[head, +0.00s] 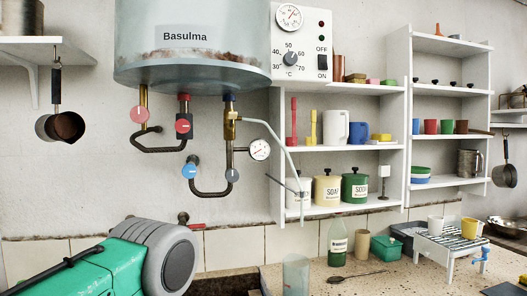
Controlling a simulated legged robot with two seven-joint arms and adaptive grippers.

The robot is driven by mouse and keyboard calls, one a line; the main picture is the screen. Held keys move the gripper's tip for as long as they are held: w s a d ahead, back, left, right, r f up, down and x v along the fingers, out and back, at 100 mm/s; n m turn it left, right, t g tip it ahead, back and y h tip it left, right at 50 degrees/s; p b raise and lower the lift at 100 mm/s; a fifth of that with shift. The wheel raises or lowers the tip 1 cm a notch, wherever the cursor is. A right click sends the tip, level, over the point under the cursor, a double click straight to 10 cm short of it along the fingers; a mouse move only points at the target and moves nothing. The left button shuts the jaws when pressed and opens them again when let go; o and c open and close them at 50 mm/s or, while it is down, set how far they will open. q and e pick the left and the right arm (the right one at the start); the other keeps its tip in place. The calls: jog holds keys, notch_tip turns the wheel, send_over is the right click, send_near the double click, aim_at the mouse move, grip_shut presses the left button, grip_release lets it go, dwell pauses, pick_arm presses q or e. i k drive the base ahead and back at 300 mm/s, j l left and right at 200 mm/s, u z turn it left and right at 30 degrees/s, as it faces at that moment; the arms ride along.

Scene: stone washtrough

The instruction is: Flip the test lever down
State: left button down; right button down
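The water heater tank (190,50), labelled Basulma, hangs on the wall with pipes below it. A brass valve (230,126) sits under its right outlet, with a pale tube (278,138) running from it down to the right. I cannot clearly make out which small part is the test lever or how it is set. A thin grey bar (284,184) shows near the tube, left of the shelf. Neither gripper is in view. Only a green and grey link of my arm shows at the lower left, below the pipes and apart from the valve.
A control box (303,42) with dial and ON/OFF switch adjoins the tank. A pressure gauge (260,149) is beside the valve. White shelves (345,146) with mugs and canisters stand right. A clear cup (296,274) and green bottle (337,244) stand on the speckled counter (395,278).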

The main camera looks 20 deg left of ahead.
aim_at(232, 116)
jog(key=i+l+u, duration=0.15)
jog(key=l, duration=0.25)
jog(key=i+l+u, duration=0.15)
jog(key=l, duration=0.25)
jog(key=i+l+u, duration=0.1)
jog(key=l, duration=0.3)
jog(key=i+l+u, duration=0.15)
jog(key=l, duration=0.25)
jog(key=i+l+u, duration=0.15)
jog(key=l, duration=0.3)
jog(key=i+l+u, duration=0.15)
jog(key=l, duration=0.3)
jog(key=k, duration=0.05)
